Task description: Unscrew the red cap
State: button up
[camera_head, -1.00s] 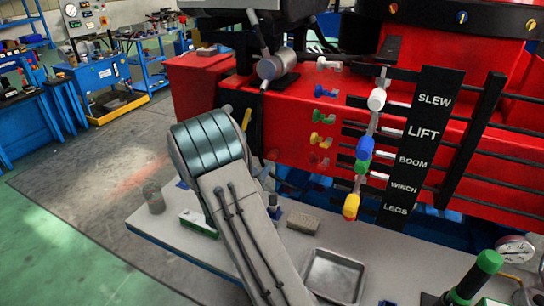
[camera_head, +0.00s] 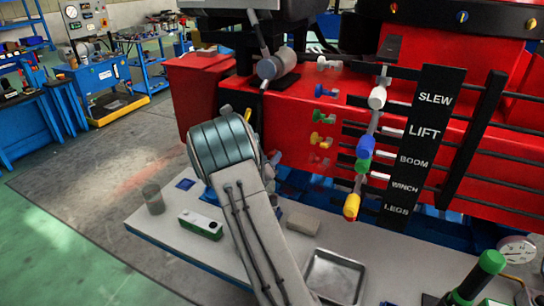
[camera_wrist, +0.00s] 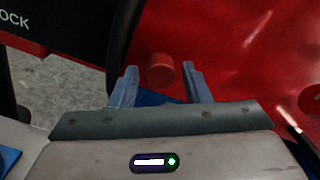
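The red cap (camera_wrist: 162,74) is a short round cylinder standing out from a red panel in the wrist view. My gripper (camera_wrist: 159,69) is open, with one finger on each side of the cap. The fingertips reach about level with the cap in the picture, and gaps show on both sides. I cannot tell how far along its depth they are. In the head view my arm covers the gripper, and I cannot make out the cap there.
A red crane body (camera_head: 285,120) carries a column of coloured lever knobs (camera_head: 365,147). The grey bench (camera_head: 165,225) holds a green-and-white box (camera_head: 200,225), a metal tray (camera_head: 335,276) and a green-topped handle (camera_head: 490,263). A black part (camera_wrist: 60,30) marked "OCK" is left of my gripper.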

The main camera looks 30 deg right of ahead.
jog(key=c, duration=0.8)
jog(key=shift+s+a+r+n+p, duration=0.1)
jog(key=shift+r+n+p, duration=0.1)
jog(key=shift+n+p, duration=1.1)
jog(key=shift+p, duration=0.5)
jog(key=shift+n+p, duration=0.85)
jog(key=shift+n, duration=0.05)
jog(key=shift+f+n, duration=0.25)
jog(key=shift+n, duration=0.15)
jog(key=shift+r+p, duration=0.1)
jog(key=shift+p, duration=0.25)
